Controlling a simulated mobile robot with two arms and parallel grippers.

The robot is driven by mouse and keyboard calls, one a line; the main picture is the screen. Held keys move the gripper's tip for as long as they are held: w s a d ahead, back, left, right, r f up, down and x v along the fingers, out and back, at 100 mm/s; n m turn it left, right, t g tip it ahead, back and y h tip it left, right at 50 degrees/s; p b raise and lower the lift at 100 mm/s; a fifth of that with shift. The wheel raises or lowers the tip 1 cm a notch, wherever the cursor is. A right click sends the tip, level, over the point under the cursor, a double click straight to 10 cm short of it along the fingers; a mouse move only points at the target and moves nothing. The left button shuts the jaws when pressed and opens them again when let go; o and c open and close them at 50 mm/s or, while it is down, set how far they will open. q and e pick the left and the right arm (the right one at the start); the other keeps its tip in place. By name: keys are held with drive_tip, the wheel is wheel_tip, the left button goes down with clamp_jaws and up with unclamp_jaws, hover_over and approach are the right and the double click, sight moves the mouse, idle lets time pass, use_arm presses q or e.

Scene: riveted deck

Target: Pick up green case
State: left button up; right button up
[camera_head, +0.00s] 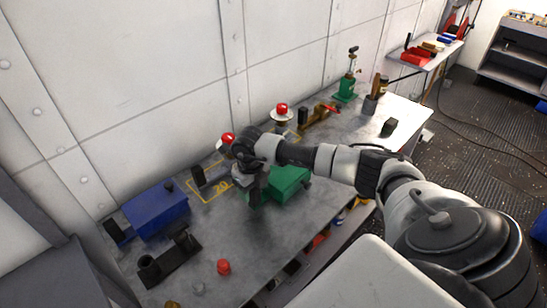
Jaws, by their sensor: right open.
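The green case (291,183) lies on the grey metal workbench (235,238), near the middle of the picture. My right arm comes in from the right, and its wrist and forearm hide part of the case. My right gripper (253,196) points down at the left part of the case, close to it. Its jaws are open, though the fingers are small and dark here. I cannot tell whether they touch the case or stand around it. My left gripper is not in view.
A blue box (157,212) and a dark holder (168,260) stand on the left of the bench. A red cap (223,267) sits near the front. A green stand (346,90) is farther back. The riveted wall (130,75) borders the bench. Bare bench lies left of the gripper.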

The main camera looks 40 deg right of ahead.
drive_tip(key=shift+f, duration=0.1)
drive_tip(key=shift+c, duration=0.4)
clamp_jaws()
